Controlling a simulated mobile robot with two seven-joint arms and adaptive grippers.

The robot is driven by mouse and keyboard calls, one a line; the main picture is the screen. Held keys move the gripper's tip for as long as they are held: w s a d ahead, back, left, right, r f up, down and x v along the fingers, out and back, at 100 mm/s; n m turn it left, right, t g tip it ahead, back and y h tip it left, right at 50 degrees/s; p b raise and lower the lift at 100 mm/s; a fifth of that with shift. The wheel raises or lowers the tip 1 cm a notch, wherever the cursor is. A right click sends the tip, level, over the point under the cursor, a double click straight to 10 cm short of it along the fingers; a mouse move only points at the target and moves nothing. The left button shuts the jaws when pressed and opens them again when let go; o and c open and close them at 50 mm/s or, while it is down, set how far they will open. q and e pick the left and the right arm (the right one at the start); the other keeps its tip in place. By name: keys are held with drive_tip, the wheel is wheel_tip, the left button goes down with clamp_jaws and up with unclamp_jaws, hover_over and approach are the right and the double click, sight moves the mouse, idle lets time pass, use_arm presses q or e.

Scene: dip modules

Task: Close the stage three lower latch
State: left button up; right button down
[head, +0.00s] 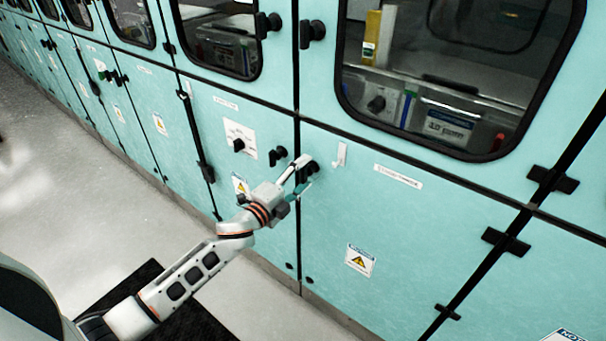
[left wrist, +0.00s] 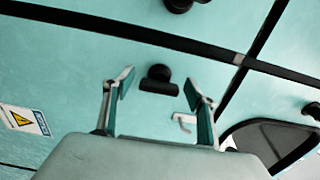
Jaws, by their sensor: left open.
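A black lower latch (head: 310,170) sits on the teal cabinet door at the left edge of the large lower panel. It also shows in the left wrist view (left wrist: 158,79), ahead of the fingers and between them. My left gripper (head: 297,180) is open and empty, its fingers close to this latch and partly covering it in the head view. In the left wrist view the fingers (left wrist: 160,95) stand apart on either side; I cannot tell whether they touch it. A label strip (head: 398,176) is too small to read. My right gripper is not in view.
A second black latch (head: 278,153) sits just across the door seam. A white hook (head: 341,154) is fixed right of the lower latch. Another latch (head: 312,32) is above, beside the window (head: 460,75). Grey floor (head: 60,170) along the cabinets is clear.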

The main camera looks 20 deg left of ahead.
use_arm(q)
drive_tip(key=v, duration=1.1)
drive_tip(key=shift+s+a, duration=0.15)
drive_tip(key=shift+s, duration=0.2)
drive_tip(key=s+d+f+n+g+y, duration=0.2)
drive_tip(key=s+f+n+g+y, duration=0.2)
drive_tip(key=s+f+n, duration=1.3)
drive_tip(key=s+f+g, duration=0.2)
drive_tip(key=s+f, duration=0.3)
drive_tip(key=f, duration=0.1)
drive_tip(key=shift+n, duration=0.3)
drive_tip(key=shift+s+f, duration=0.1)
